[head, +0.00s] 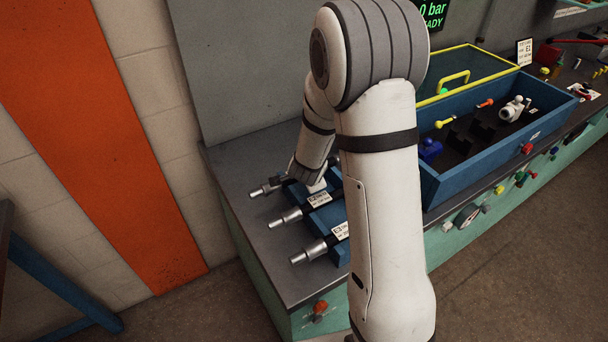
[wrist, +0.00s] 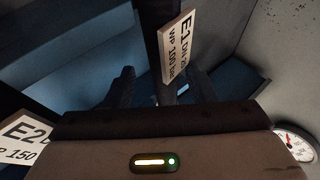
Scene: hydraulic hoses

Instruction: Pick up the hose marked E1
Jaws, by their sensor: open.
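In the wrist view, a white tag (wrist: 178,48) reads E1 and is tied to a dark hose (wrist: 154,28) that runs up between my fingers. My gripper (wrist: 163,82) is open, one finger on each side of the hose. I cannot tell whether they touch it. A second tag (wrist: 22,136) reading E2 lies at lower left. In the head view, the farthest of three silver hose ends (head: 265,190) sticks out left beside my wrist. My arm hides most of that hose and the fingers.
Two more hose ends (head: 286,216) (head: 309,251) lie nearer on the grey bench (head: 268,247), in blue holders. A blue open box (head: 478,160) with small fittings stands right of my arm. A grey wall panel rises behind. A gauge (wrist: 294,143) shows at right in the wrist view.

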